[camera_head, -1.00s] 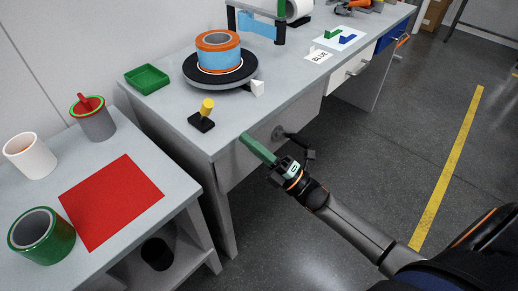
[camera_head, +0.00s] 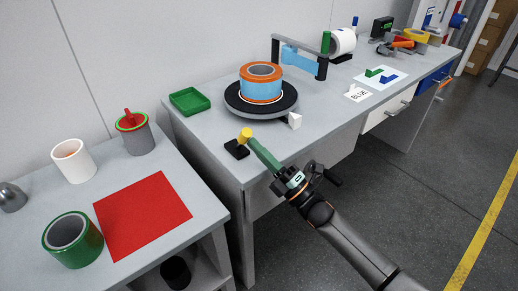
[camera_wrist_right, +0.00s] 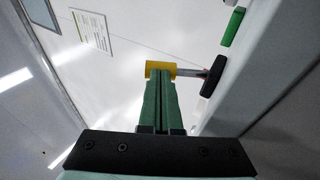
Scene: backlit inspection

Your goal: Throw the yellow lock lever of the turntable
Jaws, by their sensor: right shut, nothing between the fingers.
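The lock lever (camera_head: 245,135) has a yellow knob on a short stem and a black base (camera_head: 236,149), near the front left corner of the long bench. In the right wrist view the yellow knob (camera_wrist_right: 160,69) lies across the tips of the green fingers. My right gripper (camera_head: 253,142) is shut with nothing between its fingers, its tips at the knob, touching or nearly so. The turntable (camera_head: 240,104) is a black disc behind the lever, bearing an orange and blue cylinder (camera_head: 262,88). My left gripper is not in view.
A green tray (camera_head: 190,101) stands left of the turntable and a white wedge (camera_head: 295,121) at its right edge. A blue-barred frame (camera_head: 300,60) stands behind. The left table holds a red mat (camera_head: 143,215), cups and a green can (camera_head: 72,240).

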